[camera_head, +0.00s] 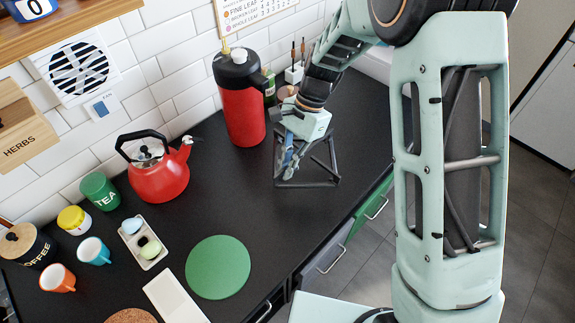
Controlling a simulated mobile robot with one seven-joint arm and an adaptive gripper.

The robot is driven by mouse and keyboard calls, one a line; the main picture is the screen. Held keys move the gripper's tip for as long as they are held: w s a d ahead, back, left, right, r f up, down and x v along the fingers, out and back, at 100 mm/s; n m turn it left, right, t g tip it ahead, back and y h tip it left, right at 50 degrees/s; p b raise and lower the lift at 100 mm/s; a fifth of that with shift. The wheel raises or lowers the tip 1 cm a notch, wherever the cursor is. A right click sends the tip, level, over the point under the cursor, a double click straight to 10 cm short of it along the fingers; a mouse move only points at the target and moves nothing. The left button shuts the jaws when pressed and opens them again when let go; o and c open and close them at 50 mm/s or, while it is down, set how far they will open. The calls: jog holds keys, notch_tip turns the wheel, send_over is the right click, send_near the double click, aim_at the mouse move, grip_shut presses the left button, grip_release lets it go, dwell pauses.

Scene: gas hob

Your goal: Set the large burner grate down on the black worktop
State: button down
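The large burner grate (308,184) is a dark metal frame at the far right part of the black worktop (215,205), right of the red canister. Its lower bars look level and at or very near the worktop surface; I cannot tell whether they touch. My gripper (288,170) points down at the left side of the grate, with its fingers overlapping the frame there. My gripper's body hides part of the grate's top. The fingers are too small to show whether they are closed on a bar.
A red canister (243,108) and a small utensil holder (294,74) stand behind the grate. A red kettle (160,180) is to the left, a green round mat (218,267) at the front. The worktop edge runs close on the right. Bare worktop lies between kettle and grate.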

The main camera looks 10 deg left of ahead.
jog(key=shift+f+b, duration=2.2)
jog(key=shift+f, duration=1.2)
jog(key=shift+f, duration=0.85)
jog(key=c, duration=2.1)
grip_release()
jog(key=v, duration=1.2)
jog(key=shift+d, duration=0.1)
